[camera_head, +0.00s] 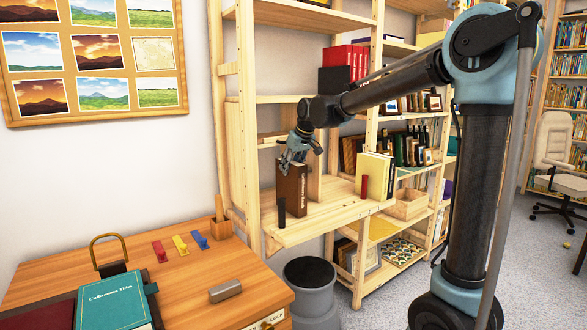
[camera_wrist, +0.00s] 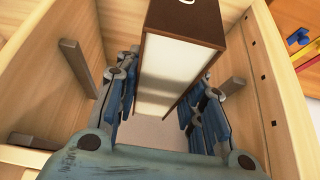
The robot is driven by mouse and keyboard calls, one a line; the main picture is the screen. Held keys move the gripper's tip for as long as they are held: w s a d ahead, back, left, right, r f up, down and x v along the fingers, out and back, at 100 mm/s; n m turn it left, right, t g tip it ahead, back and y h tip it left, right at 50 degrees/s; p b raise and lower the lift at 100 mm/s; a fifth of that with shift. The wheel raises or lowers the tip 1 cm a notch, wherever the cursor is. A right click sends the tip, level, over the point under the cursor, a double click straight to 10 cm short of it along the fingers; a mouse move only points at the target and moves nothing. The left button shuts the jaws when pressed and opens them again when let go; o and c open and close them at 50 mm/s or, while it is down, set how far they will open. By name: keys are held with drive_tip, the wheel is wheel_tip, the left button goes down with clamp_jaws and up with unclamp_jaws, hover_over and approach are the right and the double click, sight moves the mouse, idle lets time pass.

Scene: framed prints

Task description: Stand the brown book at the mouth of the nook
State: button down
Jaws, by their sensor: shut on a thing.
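The brown book (camera_head: 292,185) is upright at the pale wooden shelf board, left of its middle. My gripper (camera_head: 296,153) is over its top and shut on it. In the wrist view my gripper (camera_wrist: 162,103) has blue fingers on both sides of the book (camera_wrist: 180,72), whose pale page side and dark cover edges show. Wooden walls (camera_wrist: 268,85) flank the book there, seemingly those of the nook. In the head view an upright wooden panel (camera_head: 322,166) stands just right of the book. I cannot tell whether the book's bottom touches the board.
A short dark post (camera_head: 282,213) stands on the board's front left, a red one (camera_head: 364,187) farther right, beside cream books (camera_head: 376,172). Grey-brown pegs (camera_wrist: 80,66) stick out near the book in the wrist view. A desk (camera_head: 200,275) with a teal book (camera_head: 112,302) is front left.

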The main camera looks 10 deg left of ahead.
drive_tip(key=shift+d+f, duration=0.1)
drive_tip(key=shift+f, duration=0.1)
drive_tip(key=c, duration=1.1)
unclamp_jaws()
drive_tip(key=shift+o, duration=0.2)
drive_tip(key=shift+r, duration=0.15)
drive_tip(key=v, duration=1.2)
drive_tip(key=s+d+f+m+h, duration=0.1)
drive_tip(key=s+d+f+m, duration=0.2)
drive_tip(key=d, duration=0.6)
drive_tip(key=s+d+f+h, duration=0.1)
drive_tip(key=s+d+f, duration=0.35)
drive_tip(key=d, duration=0.45)
drive_tip(key=s+d+f+m+h, duration=0.1)
drive_tip(key=s+d+f+m, duration=0.1)
drive_tip(key=d+f, duration=0.5)
drive_tip(key=s+d+f+m+g+h, duration=0.1)
drive_tip(key=s+d+f+m, duration=0.3)
drive_tip(key=s+d+f, duration=1.2)
drive_tip(key=shift+s+f+m+g+h, duration=0.3)
drive_tip(key=shift+s+m, duration=0.1)
drive_tip(key=shift+s, duration=0.6)
